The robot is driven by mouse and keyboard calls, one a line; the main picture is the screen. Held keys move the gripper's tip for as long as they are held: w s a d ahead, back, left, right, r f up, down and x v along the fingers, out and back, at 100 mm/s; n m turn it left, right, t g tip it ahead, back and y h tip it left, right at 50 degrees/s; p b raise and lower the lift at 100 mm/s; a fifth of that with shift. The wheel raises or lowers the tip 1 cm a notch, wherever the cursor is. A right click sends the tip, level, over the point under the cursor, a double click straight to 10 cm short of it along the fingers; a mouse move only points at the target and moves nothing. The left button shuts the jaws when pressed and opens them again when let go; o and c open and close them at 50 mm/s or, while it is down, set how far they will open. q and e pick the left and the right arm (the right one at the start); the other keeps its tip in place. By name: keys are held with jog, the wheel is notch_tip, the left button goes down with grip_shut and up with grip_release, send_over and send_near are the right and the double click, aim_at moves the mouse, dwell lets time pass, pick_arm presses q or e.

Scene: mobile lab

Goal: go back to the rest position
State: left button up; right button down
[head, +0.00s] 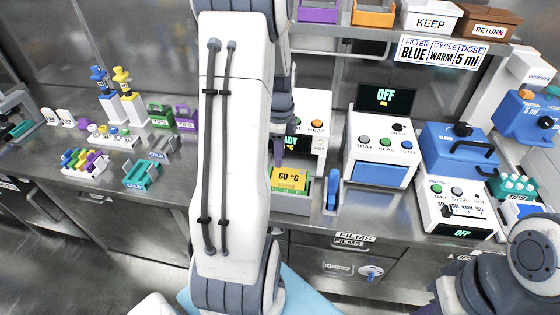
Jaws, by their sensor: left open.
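My left arm rises through the middle of the head view as a long white link with two black cables, from a grey joint at the bottom to another at the top edge. My left gripper (283,128) shows only in part as dark grey pieces just right of this link, in front of the bench devices. It is open, and no held thing shows. Its far side is hidden by the arm. My right arm shows only as grey and white joints at the bottom right corner; its gripper is out of the picture.
A steel bench (330,222) runs across the view. On it stand a yellow 60 °C block (289,179), a white device with a blue front (381,174), a blue-lidded device (455,150) and, at left, a coloured tube rack (84,162) and teal rack (142,174). A shelf holds KEEP (431,20) and RETURN (488,29) boxes.

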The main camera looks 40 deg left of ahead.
dwell(0.5)
pick_arm(q)
jog(key=s+d+r+n, duration=0.1)
jog(key=d+r, duration=0.2)
jog(key=d, duration=0.8)
jog(key=s+d+r+n, duration=0.1)
jog(key=d+r, duration=0.1)
jog(key=d, duration=0.8)
jog(key=s+d+r+n+h, duration=0.1)
jog(key=s+d+r+n, duration=0.1)
jog(key=s+d, duration=1)
jog(key=s, duration=0.3)
jog(key=shift+d+r, duration=0.25)
jog(key=shift+d, duration=0.15)
